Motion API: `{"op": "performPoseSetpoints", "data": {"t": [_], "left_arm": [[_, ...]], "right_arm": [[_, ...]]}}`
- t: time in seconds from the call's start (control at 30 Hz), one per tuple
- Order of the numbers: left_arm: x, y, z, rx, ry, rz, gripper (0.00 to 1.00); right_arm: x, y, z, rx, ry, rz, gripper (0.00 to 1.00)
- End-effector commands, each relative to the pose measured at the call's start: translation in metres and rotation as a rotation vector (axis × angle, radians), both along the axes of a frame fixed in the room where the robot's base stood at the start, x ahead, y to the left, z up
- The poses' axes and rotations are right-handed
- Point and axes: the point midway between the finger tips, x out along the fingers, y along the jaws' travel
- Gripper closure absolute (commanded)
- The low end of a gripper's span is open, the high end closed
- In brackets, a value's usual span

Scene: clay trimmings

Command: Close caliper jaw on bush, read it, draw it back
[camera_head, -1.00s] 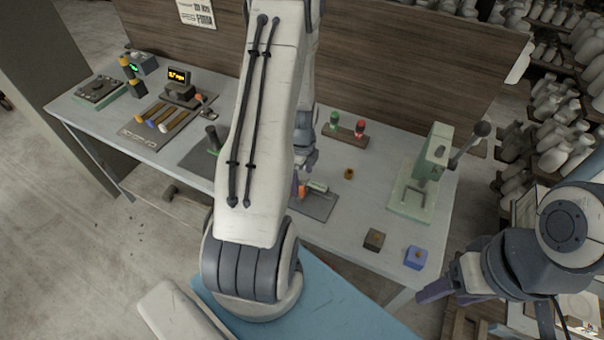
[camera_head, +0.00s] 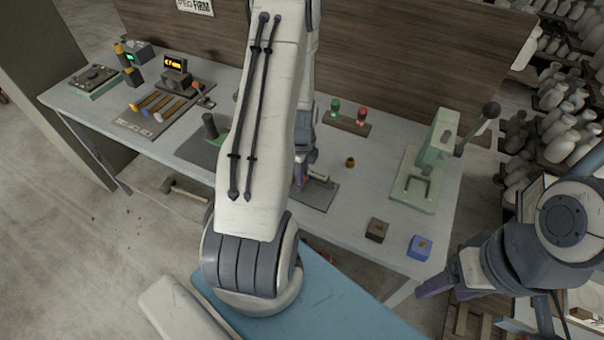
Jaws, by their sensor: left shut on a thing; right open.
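The caliper stands on a dark plate (camera_head: 322,199) in the middle of the bench, with a pale green part (camera_head: 318,176) showing to the right of my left gripper. My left gripper (camera_head: 301,178) points down at the caliper and is shut on what appears to be its sliding jaw, which the fingers and arm hide. A small brass ring (camera_head: 350,161), bush-like, lies on the bench to the right, apart from the caliper. I cannot tell whether a bush sits in the caliper. My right gripper (camera_head: 434,287) is open and empty, off the bench's front right corner.
A display (camera_head: 174,65) glows with orange characters too small to read. A stand with green and red knobs (camera_head: 346,124) is behind. My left arm covers the bench centre.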

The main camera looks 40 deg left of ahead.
Motion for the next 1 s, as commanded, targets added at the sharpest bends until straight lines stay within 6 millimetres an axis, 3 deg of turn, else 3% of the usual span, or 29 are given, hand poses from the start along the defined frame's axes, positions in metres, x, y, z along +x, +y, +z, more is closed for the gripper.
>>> {"op": "performPoseSetpoints", "data": {"t": [1.0], "left_arm": [[-0.003,0.016,0.000,0.001,-0.001,0.000,1.00]], "right_arm": [[0.000,0.000,0.001,0.000,0.000,0.000,0.34]]}}
